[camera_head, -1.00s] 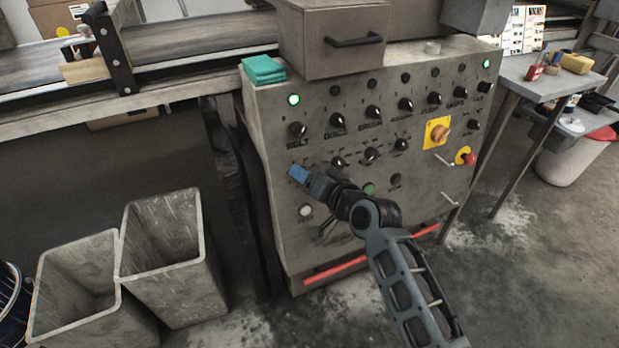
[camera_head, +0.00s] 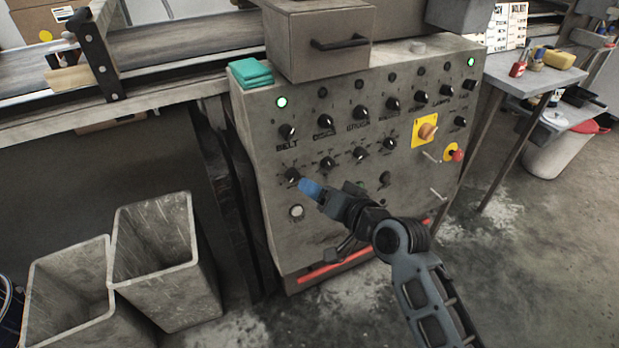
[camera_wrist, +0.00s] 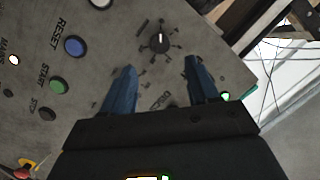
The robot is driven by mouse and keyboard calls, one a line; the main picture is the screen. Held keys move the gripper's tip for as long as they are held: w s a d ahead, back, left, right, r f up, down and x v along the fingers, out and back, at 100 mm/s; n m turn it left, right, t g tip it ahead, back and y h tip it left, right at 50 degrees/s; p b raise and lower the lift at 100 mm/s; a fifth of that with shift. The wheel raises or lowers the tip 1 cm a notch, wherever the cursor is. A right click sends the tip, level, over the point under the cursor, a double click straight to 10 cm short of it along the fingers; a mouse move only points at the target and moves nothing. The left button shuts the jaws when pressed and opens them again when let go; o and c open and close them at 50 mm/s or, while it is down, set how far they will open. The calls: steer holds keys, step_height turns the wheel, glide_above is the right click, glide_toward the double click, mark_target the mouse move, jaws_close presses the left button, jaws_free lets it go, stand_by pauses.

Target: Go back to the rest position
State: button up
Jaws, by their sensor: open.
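My gripper (camera_head: 308,187) has blue fingertips and stands in front of the lower left of the grey control panel (camera_head: 330,225). In the wrist view the two blue fingers of my gripper (camera_wrist: 160,88) are apart with nothing between them. A black rotary knob (camera_wrist: 159,41) on the panel shows just beyond the fingertips. I cannot tell exactly how far the fingertips are from the panel face. My arm reaches in from the lower right of the head view.
Two grey bins (camera_head: 165,265) (camera_head: 68,300) stand left of the panel. A conveyor (camera_head: 180,55) runs along the back left. A teal cloth (camera_head: 250,72) lies on the panel's top left corner. A side table (camera_head: 530,78) stands at the right. Floor is open at lower right.

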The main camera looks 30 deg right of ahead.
steer(key=s+r+n+h+p, duration=0.1)
steer(key=s+n+h+p, duration=0.35)
steer(key=s, duration=1.85)
steer(key=s+a+r+n+y+p, duration=0.1)
steer(key=s+r+p, duration=0.6)
steer(key=s+r, duration=1.1)
steer(key=shift+s+a+n+y, duration=0.35)
steer(key=shift+s+a+n, duration=0.2)
steer(key=shift+s, duration=0.3)
